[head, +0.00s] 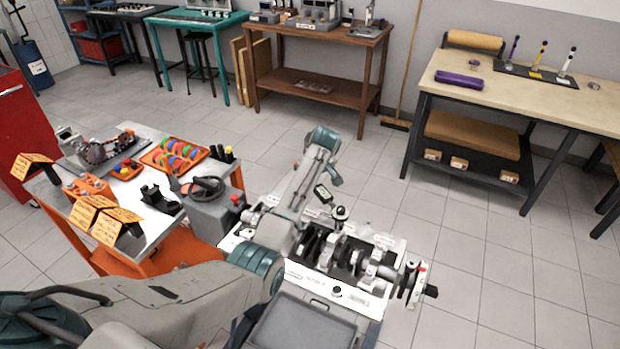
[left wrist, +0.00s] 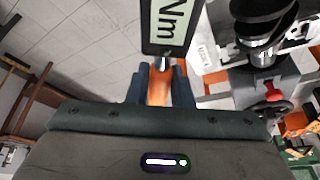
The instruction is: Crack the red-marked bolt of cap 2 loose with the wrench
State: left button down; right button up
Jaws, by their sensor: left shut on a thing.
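My left gripper (left wrist: 157,85) is shut on the orange handle of the wrench (left wrist: 160,88). The wrench's display (left wrist: 172,28), reading "Nm", stands just beyond the fingers in the left wrist view. In the head view the display (head: 323,194) shows above the far side of the engine block (head: 310,277), under my left wrist; the fingers are hidden there. The block holds a crankshaft (head: 345,254) with several caps. I cannot pick out cap 2 or its red-marked bolt, nor tell whether the wrench touches a bolt. My right gripper is not in view.
A grey box with a black handwheel (head: 207,186) and red button stands left of the block. Beyond it is a cart (head: 150,235) with trays and orange tent signs (head: 105,218). An empty grey tray (head: 300,325) lies in front. The floor on the right is clear.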

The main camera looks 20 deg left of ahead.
pick_arm(q)
jog(key=shift+f+b, duration=0.5)
jog(key=shift+f, duration=0.6)
dwell(1.1)
jog(key=shift+s+a, duration=0.1)
jog(key=shift+s, duration=0.05)
dwell(0.3)
jog(key=shift+s+a+n+p, duration=0.35)
jog(key=shift+s+n+p, duration=0.25)
jog(key=shift+p, duration=0.15)
jog(key=shift+s, duration=0.1)
jog(key=shift+s+a+n+g+y+p, duration=0.3)
jog(key=shift+s+a+n+g+p, duration=0.1)
jog(key=shift+s+n+p, duration=0.25)
jog(key=shift+w, duration=0.1)
